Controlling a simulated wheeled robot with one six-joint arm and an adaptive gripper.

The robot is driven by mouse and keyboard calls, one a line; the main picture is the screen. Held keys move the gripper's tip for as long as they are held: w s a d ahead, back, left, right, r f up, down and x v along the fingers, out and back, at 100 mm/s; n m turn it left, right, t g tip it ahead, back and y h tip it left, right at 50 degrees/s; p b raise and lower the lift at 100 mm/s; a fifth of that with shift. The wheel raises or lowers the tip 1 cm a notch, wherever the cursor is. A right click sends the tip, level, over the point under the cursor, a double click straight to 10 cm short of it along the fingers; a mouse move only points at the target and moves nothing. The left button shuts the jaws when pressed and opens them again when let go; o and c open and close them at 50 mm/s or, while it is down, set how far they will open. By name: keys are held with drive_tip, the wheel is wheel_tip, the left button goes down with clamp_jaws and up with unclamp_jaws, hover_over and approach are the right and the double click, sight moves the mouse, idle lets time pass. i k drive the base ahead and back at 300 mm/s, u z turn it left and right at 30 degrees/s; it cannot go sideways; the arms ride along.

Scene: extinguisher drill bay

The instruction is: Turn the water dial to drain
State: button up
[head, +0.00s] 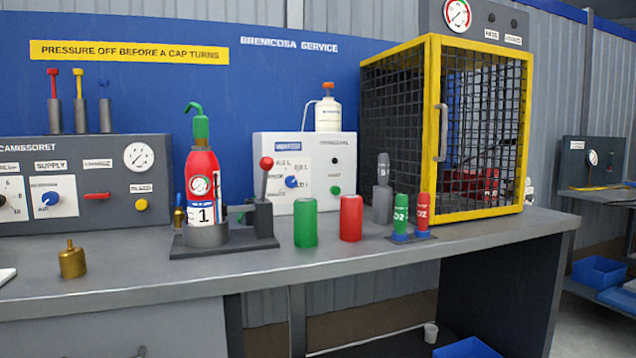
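A white control box (263,152) stands on the bench behind the extinguisher stand. A round blue dial (291,182) is on its white front plate, with small labels around it that I cannot read surely. A pale pointer mark shows on the dial, but I cannot tell which label it points at. A second blue knob (48,198) is on the grey panel at the far left, under the word SUPPLY. Which knob is the water dial is not clearly readable. My gripper is not in view.
A red extinguisher (202,176) stands clamped before the box's left side, next to a red-knobbed lever (265,163). Green (305,222) and red (350,218) cylinders stand in front. A yellow-framed mesh cage (433,130) is at right. The front bench edge is mostly clear.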

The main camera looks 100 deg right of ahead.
sight(290, 182)
drive_tip(key=z, duration=0.05)
drive_tip(key=k, duration=1.1)
drive_tip(key=z, duration=1.95)
